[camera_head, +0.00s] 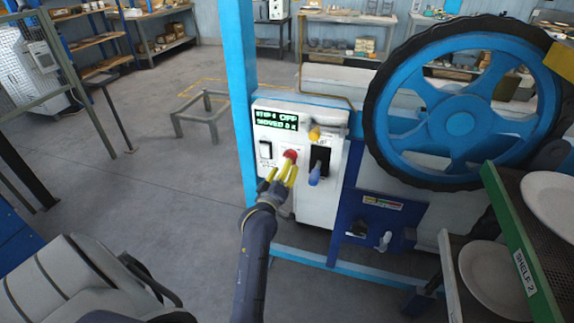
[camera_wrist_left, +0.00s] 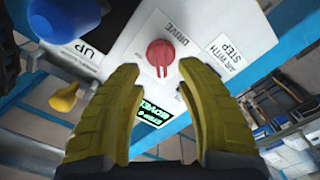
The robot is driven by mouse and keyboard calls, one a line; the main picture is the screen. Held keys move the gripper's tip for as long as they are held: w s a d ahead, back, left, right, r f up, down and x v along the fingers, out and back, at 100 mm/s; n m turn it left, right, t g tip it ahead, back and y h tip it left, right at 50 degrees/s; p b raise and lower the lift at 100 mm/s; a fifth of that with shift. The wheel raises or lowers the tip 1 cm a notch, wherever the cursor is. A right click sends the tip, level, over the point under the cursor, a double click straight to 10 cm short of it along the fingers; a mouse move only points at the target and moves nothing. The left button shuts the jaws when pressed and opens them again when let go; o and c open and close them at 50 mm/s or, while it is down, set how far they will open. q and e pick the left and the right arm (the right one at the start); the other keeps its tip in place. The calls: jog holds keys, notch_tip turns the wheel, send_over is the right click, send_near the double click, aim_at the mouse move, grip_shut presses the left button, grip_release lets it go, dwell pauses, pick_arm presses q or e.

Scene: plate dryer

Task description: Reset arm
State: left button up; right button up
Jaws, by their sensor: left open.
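My left gripper (camera_head: 281,172) has yellow fingers and is open in front of the white control box (camera_head: 316,204). A red knob (camera_head: 291,154) on the box is just beyond the fingertips. In the left wrist view the red knob (camera_wrist_left: 160,52) lies ahead between the open fingers (camera_wrist_left: 158,67), beside the word DRIVE; nothing is gripped. I cannot tell whether a fingertip touches it. A lit green display (camera_head: 277,120) reads OFF at its upper right. A blue-handled lever (camera_head: 315,173) and a yellow knob (camera_head: 314,133) are right of the red knob. My right gripper is not in view.
A large blue wheel with a black rim (camera_head: 461,122) stands right of the box. A blue post (camera_head: 239,90) rises at its left. White plates (camera_head: 492,275) sit on shelves at lower right. Open floor with a low metal stand (camera_head: 199,118) lies to the left.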

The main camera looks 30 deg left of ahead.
pick_arm(q)
jog(key=shift+s+d, duration=0.15)
jog(key=shift+s, duration=0.35)
